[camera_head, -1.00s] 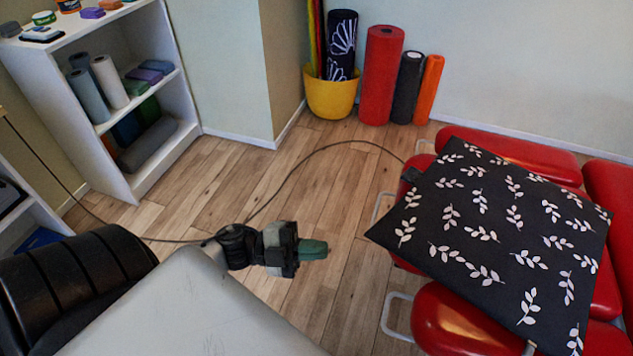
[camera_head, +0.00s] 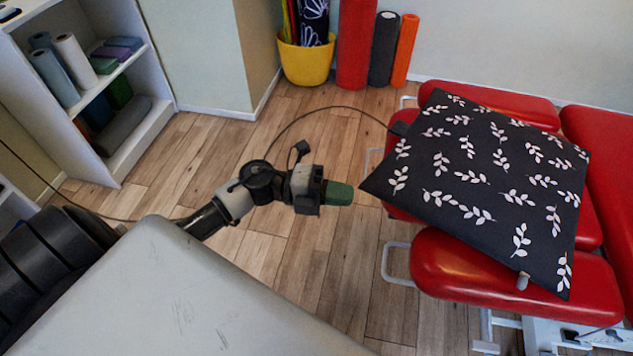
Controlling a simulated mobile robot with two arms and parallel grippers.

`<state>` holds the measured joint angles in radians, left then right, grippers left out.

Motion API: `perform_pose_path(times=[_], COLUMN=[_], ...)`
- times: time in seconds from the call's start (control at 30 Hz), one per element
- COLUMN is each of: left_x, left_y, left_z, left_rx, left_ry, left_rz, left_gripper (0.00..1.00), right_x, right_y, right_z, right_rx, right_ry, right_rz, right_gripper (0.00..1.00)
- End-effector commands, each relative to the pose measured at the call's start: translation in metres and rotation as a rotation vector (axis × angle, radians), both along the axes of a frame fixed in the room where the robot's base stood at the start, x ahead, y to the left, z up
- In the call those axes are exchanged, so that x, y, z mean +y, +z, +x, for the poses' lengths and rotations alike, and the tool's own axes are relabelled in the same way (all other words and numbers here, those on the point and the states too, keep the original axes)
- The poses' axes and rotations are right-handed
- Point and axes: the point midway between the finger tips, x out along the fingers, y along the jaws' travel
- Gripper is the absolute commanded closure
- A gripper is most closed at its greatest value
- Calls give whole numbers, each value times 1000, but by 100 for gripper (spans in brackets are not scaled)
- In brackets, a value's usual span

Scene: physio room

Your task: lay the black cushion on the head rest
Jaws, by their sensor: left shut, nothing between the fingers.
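The black cushion (camera_head: 485,185) with a white leaf pattern lies tilted across the red padded sections at the end of a treatment table. It covers most of the middle pad, which seems to be the head rest (camera_head: 592,225), and overlaps the pads on both sides. My left gripper (camera_head: 339,193) has green fingertips and is shut and empty. It is above the floor, just left of the cushion's left corner and apart from it. My right gripper is not in view.
Red side pads (camera_head: 515,280) with a metal loop handle (camera_head: 394,264) flank the middle one. A yellow pot (camera_head: 305,60) and upright rolls (camera_head: 357,45) stand at the wall. A white shelf (camera_head: 155,130) is at the left. Wooden floor between is clear, apart from a thin cable.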

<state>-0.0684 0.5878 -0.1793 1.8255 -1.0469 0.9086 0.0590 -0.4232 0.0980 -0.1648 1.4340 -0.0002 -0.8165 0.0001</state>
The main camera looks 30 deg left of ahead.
Motion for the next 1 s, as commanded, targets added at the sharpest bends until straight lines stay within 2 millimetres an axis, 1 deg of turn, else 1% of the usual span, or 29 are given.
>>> perform_pose_path(times=[0.03, 0.1, 0.2, 0.67, 0.77, 0.83, 0.9, 1.0], left_x=[-3, -5, -9, -10, -14, -19, -25, -32], left_y=[1, 0, 0, -1, -1, -1, -1, -1], left_z=[6, 13, 18, 23, 33, 45, 58, 75], left_rx=[-2, 1, 1, 2, 0, -1, -1, 1], left_ry=[-1, 0, -2, -1, -1, -1, -2, -1], left_rz=[-2, -1, -2, -1, -3, -3, -3, -4], left_gripper=[100, 100, 100, 100, 100, 100, 100, 100], right_x=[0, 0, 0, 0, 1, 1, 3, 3], right_y=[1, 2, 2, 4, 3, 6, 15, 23], right_z=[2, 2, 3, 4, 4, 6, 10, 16], right_rx=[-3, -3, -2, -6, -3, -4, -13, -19], right_ry=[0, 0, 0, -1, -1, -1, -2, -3], right_rz=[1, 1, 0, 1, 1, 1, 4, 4], right_gripper=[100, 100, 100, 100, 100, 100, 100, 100])
